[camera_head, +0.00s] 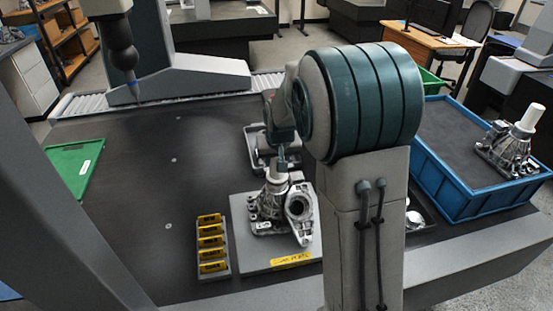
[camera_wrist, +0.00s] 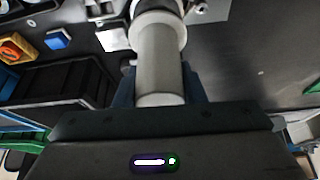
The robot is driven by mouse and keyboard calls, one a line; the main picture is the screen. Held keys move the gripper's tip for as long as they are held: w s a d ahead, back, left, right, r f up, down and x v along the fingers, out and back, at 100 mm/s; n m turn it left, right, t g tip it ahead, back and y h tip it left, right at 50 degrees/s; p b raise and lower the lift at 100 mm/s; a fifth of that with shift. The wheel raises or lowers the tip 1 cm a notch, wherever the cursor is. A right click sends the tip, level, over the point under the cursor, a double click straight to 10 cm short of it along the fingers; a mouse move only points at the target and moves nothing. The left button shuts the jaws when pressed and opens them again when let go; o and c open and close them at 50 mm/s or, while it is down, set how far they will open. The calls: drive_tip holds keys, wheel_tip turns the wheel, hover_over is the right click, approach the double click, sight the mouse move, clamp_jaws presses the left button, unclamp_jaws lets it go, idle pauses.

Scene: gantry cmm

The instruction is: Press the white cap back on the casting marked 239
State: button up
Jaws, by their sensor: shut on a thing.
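A grey metal casting (camera_head: 268,207) stands on a grey plate (camera_head: 245,250) near the middle of the table. A small white tag on it is too small to read. My gripper (camera_head: 281,162) is just above the casting's top. In the wrist view my gripper (camera_wrist: 160,90) is shut on the white cap (camera_wrist: 160,62), a pale cylinder with a wider collar at its far end. The cap's far end is over or at the casting's top; I cannot tell whether it is seated. Another casting (camera_head: 505,150) with a white cap (camera_head: 531,117) stands in the blue crate at the right.
A rack of yellow blocks (camera_head: 201,246) lies left of the plate. A grey tray (camera_head: 252,150) with metal parts lies behind it. The blue crate (camera_head: 470,203) fills the right. A probe (camera_head: 133,85) hangs at the back left. The table's left middle is clear.

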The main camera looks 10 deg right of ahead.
idle(0.9)
drive_tip(key=o, duration=1.5)
drive_tip(key=shift+r+p, duration=2.15)
drive_tip(key=shift+r, duration=1.35)
clamp_jaws()
